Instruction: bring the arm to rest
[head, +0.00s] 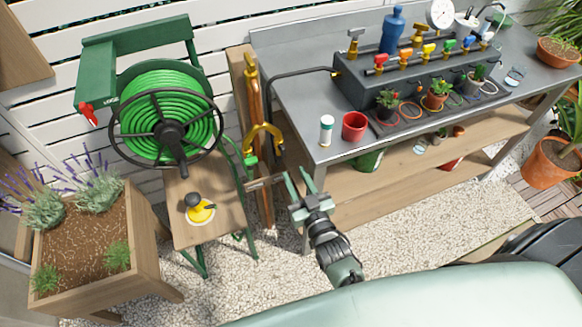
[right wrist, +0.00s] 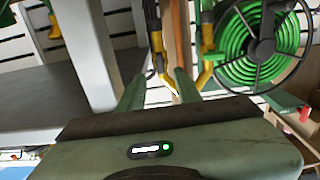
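My right gripper (head: 298,176) is raised in front of the bench's left end in the head view, its arm coming up from the lower middle. Its two fingers stand apart with nothing between them. The right wrist view also shows the spread fingers of this gripper (right wrist: 160,88), with a wooden post and a yellow pipe behind them. My left gripper is in neither view.
A grey workbench (head: 290,80) holds a red cup (head: 354,126), a white bottle (head: 326,130) and small potted plants. A green hose reel (head: 168,115), wooden stool (head: 215,170) and planter (head: 85,260) stand left. Gravel (head: 420,215) lies open before the bench.

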